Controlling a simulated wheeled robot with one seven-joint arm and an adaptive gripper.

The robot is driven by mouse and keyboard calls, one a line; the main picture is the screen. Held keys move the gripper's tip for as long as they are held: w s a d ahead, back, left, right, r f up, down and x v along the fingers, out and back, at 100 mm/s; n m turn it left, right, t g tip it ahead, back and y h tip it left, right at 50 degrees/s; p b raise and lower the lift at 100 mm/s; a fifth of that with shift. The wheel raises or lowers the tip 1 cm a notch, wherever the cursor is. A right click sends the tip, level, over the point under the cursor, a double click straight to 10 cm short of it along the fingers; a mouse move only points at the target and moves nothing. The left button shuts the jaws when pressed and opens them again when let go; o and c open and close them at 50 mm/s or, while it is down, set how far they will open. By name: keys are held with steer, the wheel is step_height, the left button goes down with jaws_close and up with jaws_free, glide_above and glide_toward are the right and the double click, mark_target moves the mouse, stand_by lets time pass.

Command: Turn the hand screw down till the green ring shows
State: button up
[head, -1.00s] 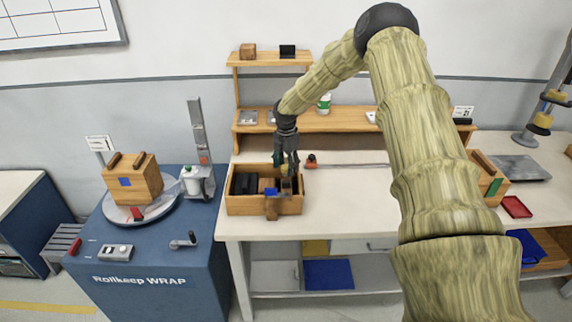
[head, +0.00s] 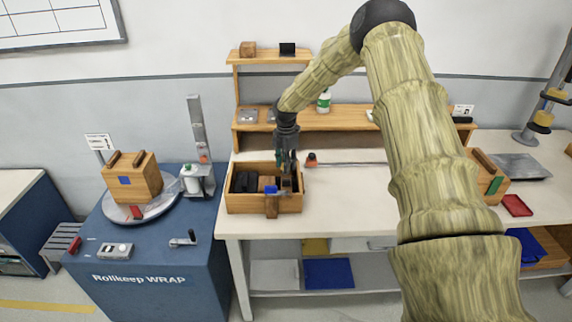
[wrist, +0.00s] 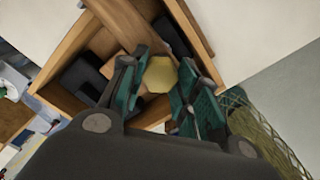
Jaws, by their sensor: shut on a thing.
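A wooden box (head: 243,209) stands at the left end of the workbench, with dark blocks (head: 245,182) inside. A wooden bar crosses it, seen in the wrist view (wrist: 145,27), and a small blue piece (head: 271,189) shows by its front end in the head view. My gripper (head: 287,182) points down over the right part of the box. In the wrist view its green-padded fingers (wrist: 157,85) are shut on a pale yellow, many-sided knob (wrist: 159,74), which I take for the hand screw. Its shaft is hidden below the knob. No green ring is visible.
A small red-and-black item (head: 311,160) stands just right of the box. The shelf (head: 340,117) rises behind the bench. A blue wrapping machine (head: 150,255) with another wooden box (head: 135,182) stands left. The bench middle is clear.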

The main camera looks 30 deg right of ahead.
steer(key=m+b, duration=0.1)
steer(key=m, duration=0.3)
steer(key=shift+m, duration=0.3)
steer(key=m+b, duration=0.1)
steer(key=m, duration=0.3)
steer(key=shift+m, duration=0.3)
steer(key=m+b, duration=0.1)
steer(key=m, duration=0.3)
steer(key=shift+m, duration=0.3)
steer(key=m, duration=0.9)
steer(key=shift+b, duration=0.3)
steer(key=m, duration=0.4)
steer(key=shift+m, duration=0.3)
steer(key=m, duration=0.4)
steer(key=shift+m, duration=2.2)
